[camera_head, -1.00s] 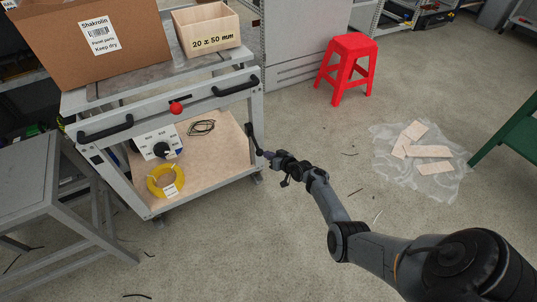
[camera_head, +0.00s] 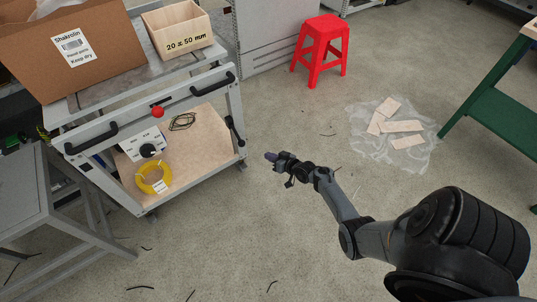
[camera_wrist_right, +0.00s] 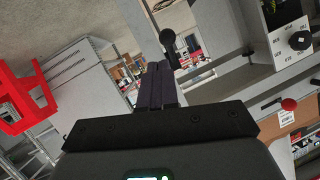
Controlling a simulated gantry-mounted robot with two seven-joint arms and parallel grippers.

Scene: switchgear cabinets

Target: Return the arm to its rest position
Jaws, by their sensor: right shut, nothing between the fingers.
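My right arm reaches in from the lower right of the head view. Its gripper (camera_head: 271,157) is over open floor, just right of the grey cart (camera_head: 243,150), with a gap between them in the picture. In the right wrist view the two dark fingers (camera_wrist_right: 157,85) are together with nothing between them. My left gripper is not in the head view.
The cart carries a cardboard box (camera_head: 110,50) and a wooden box (camera_head: 178,30) on top, and a yellow coil (camera_head: 153,189) below. A red stool (camera_head: 320,45), boards on plastic sheet (camera_head: 400,127) and a green table (camera_head: 490,95) stand around.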

